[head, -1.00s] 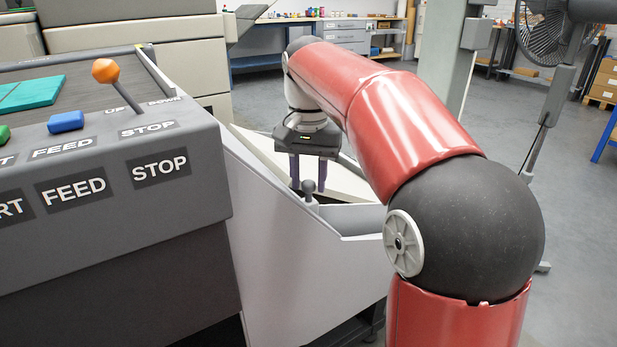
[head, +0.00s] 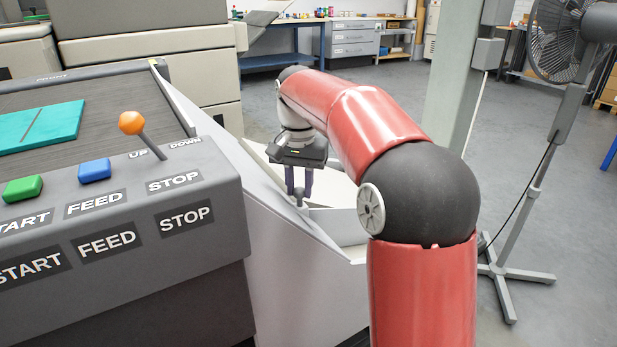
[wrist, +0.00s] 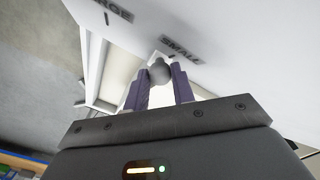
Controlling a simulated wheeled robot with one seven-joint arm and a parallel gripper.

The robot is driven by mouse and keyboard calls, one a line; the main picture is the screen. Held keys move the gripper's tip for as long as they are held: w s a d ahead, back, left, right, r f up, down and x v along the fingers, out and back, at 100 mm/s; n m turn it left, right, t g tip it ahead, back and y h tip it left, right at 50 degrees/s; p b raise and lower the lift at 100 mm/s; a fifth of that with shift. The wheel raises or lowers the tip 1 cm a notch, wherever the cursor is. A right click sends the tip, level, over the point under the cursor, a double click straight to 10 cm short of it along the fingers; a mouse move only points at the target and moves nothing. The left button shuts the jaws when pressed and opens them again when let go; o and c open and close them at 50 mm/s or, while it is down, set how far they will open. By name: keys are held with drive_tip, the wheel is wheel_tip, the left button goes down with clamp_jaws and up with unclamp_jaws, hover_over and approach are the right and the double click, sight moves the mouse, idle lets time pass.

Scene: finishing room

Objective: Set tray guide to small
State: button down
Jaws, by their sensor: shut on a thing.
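The tray guide's grey ball-topped knob (wrist: 159,71) is between the purple fingers of my gripper (wrist: 160,85), which is shut on it. In the wrist view the knob is close to the SMALL label (wrist: 180,50) and its tick mark. The other label, partly cut off and ending in "RGE" (wrist: 115,10), is to the upper left. In the head view my gripper (head: 299,190) points down into the white tray (head: 340,222) beside the machine, and the knob shows between the fingertips.
The machine's panel has a green button (head: 22,188), a blue button (head: 95,170) and an orange-topped lever (head: 132,123). A teal sheet (head: 40,126) lies on the machine's top. A standing fan (head: 565,45) is at the right, with open floor around it.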

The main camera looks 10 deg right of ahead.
drive_tip(key=shift+w+a, duration=0.2)
drive_tip(key=shift+w, duration=0.35)
drive_tip(key=shift+r, duration=0.1)
drive_tip(key=c, duration=1.5)
unclamp_jaws()
drive_tip(key=shift+o, duration=0.2)
wheel_tip(320, 180, up, 8)
drive_tip(key=p, duration=0.1)
drive_tip(key=shift+f+p, duration=0.2)
drive_tip(key=shift+p, duration=0.1)
